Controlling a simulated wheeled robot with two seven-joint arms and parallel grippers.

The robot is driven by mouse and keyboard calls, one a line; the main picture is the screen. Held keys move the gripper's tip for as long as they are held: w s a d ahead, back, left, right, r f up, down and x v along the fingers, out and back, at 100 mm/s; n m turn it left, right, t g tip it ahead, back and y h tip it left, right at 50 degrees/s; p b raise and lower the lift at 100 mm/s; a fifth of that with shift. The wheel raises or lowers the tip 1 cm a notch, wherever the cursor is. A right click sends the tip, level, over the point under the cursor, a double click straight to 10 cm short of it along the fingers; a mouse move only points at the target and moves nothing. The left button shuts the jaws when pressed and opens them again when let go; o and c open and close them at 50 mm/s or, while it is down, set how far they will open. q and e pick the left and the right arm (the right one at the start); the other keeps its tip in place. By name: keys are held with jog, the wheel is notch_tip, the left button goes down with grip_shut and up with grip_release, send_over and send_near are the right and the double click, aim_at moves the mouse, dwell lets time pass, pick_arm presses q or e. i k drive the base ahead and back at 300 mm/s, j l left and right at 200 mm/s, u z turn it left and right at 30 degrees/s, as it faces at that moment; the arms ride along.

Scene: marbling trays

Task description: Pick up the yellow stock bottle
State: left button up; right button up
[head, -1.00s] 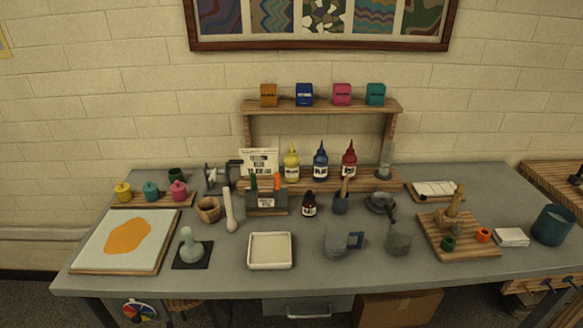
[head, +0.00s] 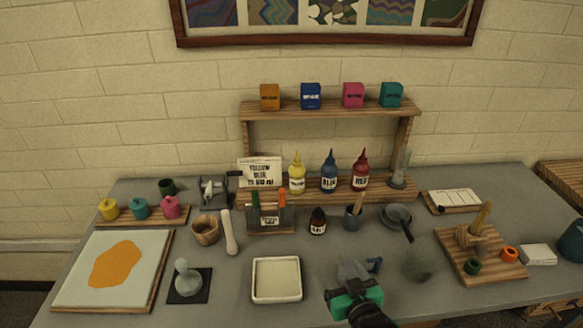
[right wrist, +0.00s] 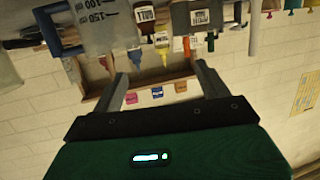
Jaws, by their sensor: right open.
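The yellow stock bottle (head: 296,180) stands upright on the low wooden shelf at the back, left of the blue bottle (head: 329,174) and the red bottle (head: 360,173). My right gripper (head: 350,272) is over the front of the table, in front of and to the right of the yellow bottle and well apart from it. In the upside-down right wrist view its two fingers are apart and empty, and the yellow bottle (right wrist: 162,44) appears beyond the gap between them. My left gripper is not in view.
A grey measuring jug (right wrist: 88,28) stands close by my right gripper, which partly hides it in the head view. A dark dropper bottle (head: 318,222), a tool holder (head: 270,219) and a brush cup (head: 353,217) stand before the shelf. A white tray (head: 277,299) lies front centre.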

aim_at(296, 172)
jog(key=i+j, duration=0.15)
jog(key=i, duration=0.3)
jog(key=i+j, duration=0.1)
jog(key=i, duration=0.3)
